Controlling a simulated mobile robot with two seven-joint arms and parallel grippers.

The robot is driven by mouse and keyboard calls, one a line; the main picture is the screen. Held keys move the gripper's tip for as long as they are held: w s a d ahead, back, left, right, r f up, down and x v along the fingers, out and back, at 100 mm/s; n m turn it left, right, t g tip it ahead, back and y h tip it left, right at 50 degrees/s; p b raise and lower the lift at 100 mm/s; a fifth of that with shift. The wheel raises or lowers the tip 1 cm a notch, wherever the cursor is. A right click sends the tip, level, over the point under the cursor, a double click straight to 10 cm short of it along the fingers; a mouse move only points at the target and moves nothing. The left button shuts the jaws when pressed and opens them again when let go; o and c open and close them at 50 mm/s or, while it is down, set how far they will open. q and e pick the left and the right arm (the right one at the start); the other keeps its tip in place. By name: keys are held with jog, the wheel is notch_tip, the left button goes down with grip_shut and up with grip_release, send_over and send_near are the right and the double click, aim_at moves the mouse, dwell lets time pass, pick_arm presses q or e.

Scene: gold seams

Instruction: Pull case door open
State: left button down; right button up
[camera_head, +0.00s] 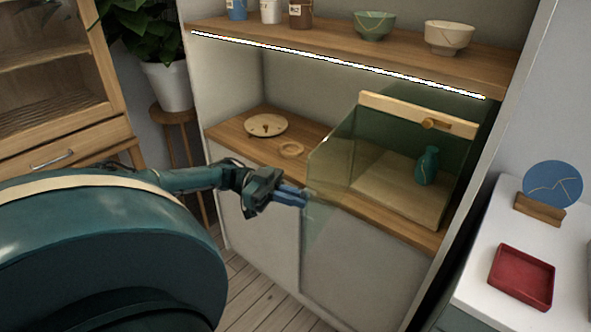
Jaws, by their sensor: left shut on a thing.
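The glass case (448,205) stands on the wooden counter of the shelf unit. It has clear greenish panes, a pale wooden top rail (390,108) with a small wooden knob (429,123), and a teal vase (427,166) inside. The case door (318,226) looks like a faint glass pane at the case's front left, reaching below the counter edge; its exact angle is hard to tell. My left gripper (304,198) comes in from the left and is shut at the door's edge; its fingertips partly hide the grip. My right gripper is not in view.
A plate (266,125) and a wooden ring (291,149) lie on the counter left of the case. Bowls and jars stand on the lit shelf above. At right, a white surface (490,275) holds a red tray (521,278) and a blue plate (553,184) on a stand.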

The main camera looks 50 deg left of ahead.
pick_arm(q)
jog(key=c, duration=1.6)
grip_release()
jog(key=shift+w+r, duration=0.1)
jog(key=shift+w, duration=0.3)
jog(key=shift+o, duration=0.2)
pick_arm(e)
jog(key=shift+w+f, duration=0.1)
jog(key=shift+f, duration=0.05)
pick_arm(q)
jog(key=shift+s, duration=0.1)
